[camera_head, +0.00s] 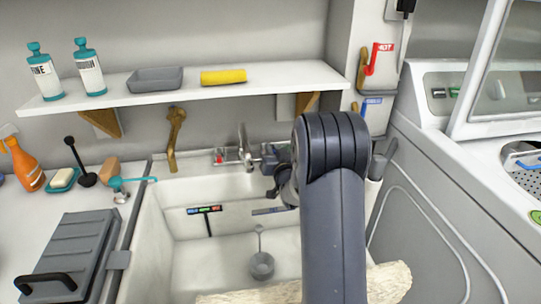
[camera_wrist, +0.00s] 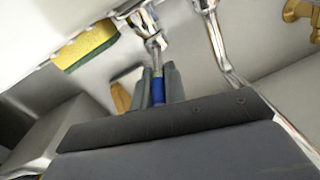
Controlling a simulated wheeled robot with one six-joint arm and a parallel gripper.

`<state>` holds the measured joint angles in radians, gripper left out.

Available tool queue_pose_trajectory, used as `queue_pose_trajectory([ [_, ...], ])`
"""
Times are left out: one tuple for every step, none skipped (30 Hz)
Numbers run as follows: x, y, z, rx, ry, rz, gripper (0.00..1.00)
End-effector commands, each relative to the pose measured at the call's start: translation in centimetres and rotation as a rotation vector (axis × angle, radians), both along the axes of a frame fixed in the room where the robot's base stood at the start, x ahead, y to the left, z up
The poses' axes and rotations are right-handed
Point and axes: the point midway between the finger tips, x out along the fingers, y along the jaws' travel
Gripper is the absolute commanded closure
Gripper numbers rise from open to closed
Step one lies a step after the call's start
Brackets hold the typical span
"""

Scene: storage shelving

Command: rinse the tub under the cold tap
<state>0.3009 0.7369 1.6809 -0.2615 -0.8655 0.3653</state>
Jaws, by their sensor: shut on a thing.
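A grey tub (camera_head: 155,78) sits on the white wall shelf, between two bottles and a yellow roll-like item. The chrome tap (camera_head: 244,148) stands behind the sink, with a red mark on its left side. In the wrist view, my gripper (camera_wrist: 158,88) is shut on a blue handle (camera_wrist: 158,91) at the end of a chrome stem, seemingly the cold tap's handle. In the head view my gripper (camera_head: 272,160) is right of the spout, and my arm hides much there. I see no running water.
The white sink (camera_head: 200,265) lies below the tap, with a strainer-like piece (camera_head: 262,264) in it. A grey lidded box (camera_head: 72,250) stands on the left counter. A brass fitting (camera_head: 174,140) is on the wall. A white machine (camera_head: 440,190) bounds the right.

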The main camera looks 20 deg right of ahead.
Motion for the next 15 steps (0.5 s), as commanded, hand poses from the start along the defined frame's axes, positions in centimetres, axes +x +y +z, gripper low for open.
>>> queue_pose_trajectory([
  [0.07,-0.31,0.12,-0.004,-0.008,0.017,1.00],
  [0.08,-0.42,0.17,-0.005,-0.008,0.029,1.00],
  [0.10,-0.53,0.24,-0.005,-0.008,0.045,1.00],
  [0.10,-0.59,0.26,-0.004,-0.009,0.057,1.00],
  [0.10,-0.69,0.28,-0.004,-0.009,0.067,1.00],
  [0.09,-0.79,0.29,-0.003,-0.008,0.081,1.00],
  [0.08,-0.84,0.30,-0.004,-0.008,0.091,1.00],
  [0.08,-0.86,0.29,-0.004,-0.008,0.099,1.00],
  [0.08,-0.91,0.30,-0.004,-0.008,0.108,1.00],
  [0.07,-0.93,0.31,-0.004,-0.007,0.115,1.00],
  [0.07,-0.96,0.31,-0.003,-0.006,0.119,1.00],
  [0.06,-1.00,0.32,-0.003,-0.006,0.123,1.00],
  [0.06,-1.00,0.31,-0.003,-0.005,0.125,1.00],
  [0.06,-0.99,0.31,-0.004,-0.004,0.127,1.00],
  [0.06,-0.99,0.31,-0.004,-0.004,0.128,1.00],
])
